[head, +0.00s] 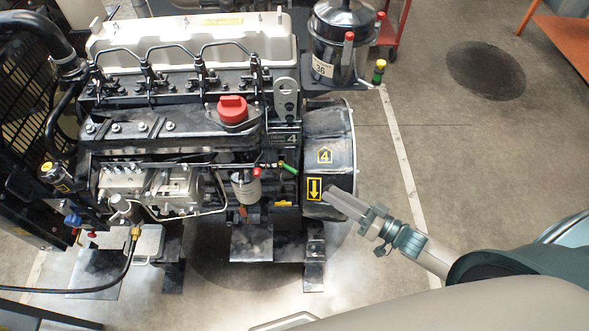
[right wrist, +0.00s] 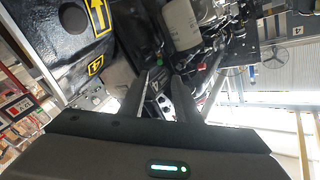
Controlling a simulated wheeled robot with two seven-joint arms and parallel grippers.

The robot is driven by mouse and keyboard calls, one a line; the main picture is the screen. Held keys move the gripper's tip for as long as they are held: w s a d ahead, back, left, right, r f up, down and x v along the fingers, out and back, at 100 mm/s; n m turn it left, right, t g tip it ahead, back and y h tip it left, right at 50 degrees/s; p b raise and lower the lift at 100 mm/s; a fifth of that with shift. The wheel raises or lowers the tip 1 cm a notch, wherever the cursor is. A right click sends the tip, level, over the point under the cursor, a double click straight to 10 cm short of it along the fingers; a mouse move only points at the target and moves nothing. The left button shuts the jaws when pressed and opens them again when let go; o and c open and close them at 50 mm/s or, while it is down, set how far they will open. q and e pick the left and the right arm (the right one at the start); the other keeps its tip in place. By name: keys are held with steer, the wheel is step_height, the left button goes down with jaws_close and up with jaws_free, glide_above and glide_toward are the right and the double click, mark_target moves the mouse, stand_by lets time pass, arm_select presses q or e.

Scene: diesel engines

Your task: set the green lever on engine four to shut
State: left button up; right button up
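Engine four (head: 190,130) fills the left half of the head view, with a yellow "4" label on its black end housing (head: 343,140). The small green lever (head: 288,168) is on the engine's near side, just left of that housing. My right gripper (head: 330,194) is in front of the housing, right of and below the lever and apart from it. In the right wrist view its two fingers (right wrist: 161,76) are spread with nothing between them. A small green spot, likely the lever (right wrist: 158,58), shows just beyond the fingertips. My left gripper is not in view.
A red cap (head: 232,110) and a white filter (head: 246,187) are left of the lever. The filter also shows in the wrist view (right wrist: 181,25). The floor at the right is open.

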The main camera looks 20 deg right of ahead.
mark_target(295, 172)
steer(key=p+x, duration=0.3)
steer(key=x, duration=1.1)
steer(key=shift+w+a, duration=0.15)
jaws_close()
